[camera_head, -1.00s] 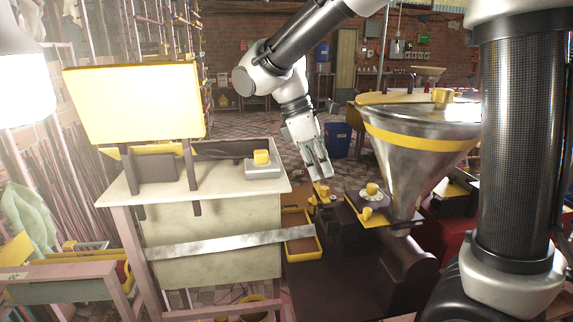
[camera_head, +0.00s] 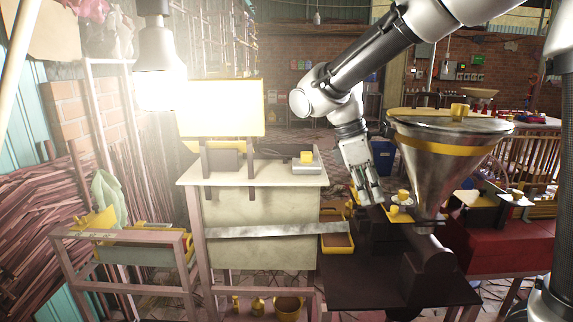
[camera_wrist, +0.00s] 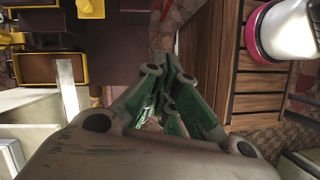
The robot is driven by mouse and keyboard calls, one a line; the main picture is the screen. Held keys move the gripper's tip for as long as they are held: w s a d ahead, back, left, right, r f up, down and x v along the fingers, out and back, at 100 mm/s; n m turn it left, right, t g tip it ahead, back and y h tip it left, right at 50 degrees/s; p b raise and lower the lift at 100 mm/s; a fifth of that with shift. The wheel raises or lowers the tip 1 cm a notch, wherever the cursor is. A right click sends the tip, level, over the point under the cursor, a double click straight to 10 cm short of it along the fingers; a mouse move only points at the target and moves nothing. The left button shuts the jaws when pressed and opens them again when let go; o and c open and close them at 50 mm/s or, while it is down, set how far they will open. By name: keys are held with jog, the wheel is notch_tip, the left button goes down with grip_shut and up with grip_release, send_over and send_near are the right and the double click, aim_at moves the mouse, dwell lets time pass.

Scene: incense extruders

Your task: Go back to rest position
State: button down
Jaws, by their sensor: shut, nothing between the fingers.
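My gripper (camera_head: 369,198) hangs from my bent arm in the head view, just left of the metal funnel and above the dark machine. Its fingers are together and hold nothing. The wrist view shows my gripper (camera_wrist: 165,75) from above, with green inner links and its tips close together. The steel funnel (camera_head: 440,165) with a yellow band stands right of it. A yellow block (camera_head: 403,194) sits on a plate near the fingers. The dark extruder machine (camera_head: 385,270) is below.
A pale-topped table (camera_head: 260,180) with a scale (camera_head: 306,165) and a lit yellow panel (camera_head: 220,108) stands left. A yellow tray (camera_head: 337,244) sits at its right side. A bright bulb (camera_head: 158,85) hangs at upper left. A red bench (camera_head: 510,247) is at right.

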jog(key=s+d+r+m+t+y, duration=0.1)
jog(key=s+d+m+t+y, duration=0.1)
jog(key=s+d+m, duration=0.5)
jog(key=s+d+r+m+t+y, duration=0.1)
jog(key=s+d+m+t+y, duration=0.1)
jog(key=s+d+m, duration=0.6)
jog(key=s+d+t, duration=0.1)
jog(key=d, duration=0.2)
jog(key=shift+s+r+t, duration=0.25)
jog(key=shift+r+t, duration=0.05)
jog(key=shift+r, duration=0.1)
